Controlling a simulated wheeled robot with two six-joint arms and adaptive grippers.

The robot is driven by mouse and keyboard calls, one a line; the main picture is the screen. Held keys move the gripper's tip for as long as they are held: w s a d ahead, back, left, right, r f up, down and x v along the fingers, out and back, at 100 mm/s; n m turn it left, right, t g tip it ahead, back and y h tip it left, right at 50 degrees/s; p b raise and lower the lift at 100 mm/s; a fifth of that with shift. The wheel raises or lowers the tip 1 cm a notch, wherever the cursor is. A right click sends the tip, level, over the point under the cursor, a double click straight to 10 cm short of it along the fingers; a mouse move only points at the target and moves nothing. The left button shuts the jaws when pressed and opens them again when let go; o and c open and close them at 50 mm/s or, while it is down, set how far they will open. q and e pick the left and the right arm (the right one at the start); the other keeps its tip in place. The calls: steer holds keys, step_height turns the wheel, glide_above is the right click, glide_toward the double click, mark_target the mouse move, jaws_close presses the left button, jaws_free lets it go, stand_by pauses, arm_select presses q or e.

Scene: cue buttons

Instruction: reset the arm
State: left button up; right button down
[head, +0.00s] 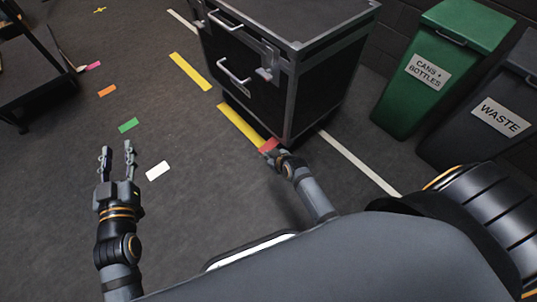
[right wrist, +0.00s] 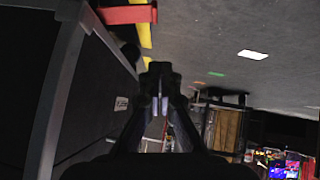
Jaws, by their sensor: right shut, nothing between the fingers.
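My left gripper (head: 117,148) is open and empty, its two fingers apart and pointing up the picture over the bare floor in the head view. My right gripper (head: 277,154) is beside the lower front corner of a black case (head: 322,93). In the right wrist view its fingers (right wrist: 160,77) are together with nothing between them. A red piece (head: 269,145) shows just past its tips in the head view. It also shows as a red bar (right wrist: 127,15) at the top of the right wrist view, apart from the fingers. No cue button is clearly visible.
A green bin (head: 431,85) and a dark waste bin (head: 493,115) stand at the right. A dark cart (head: 38,75) stands at the left. Yellow (head: 190,71), white (head: 158,171), green (head: 129,125) and orange (head: 107,90) marks lie on the floor.

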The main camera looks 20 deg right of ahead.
stand_by(0.4)
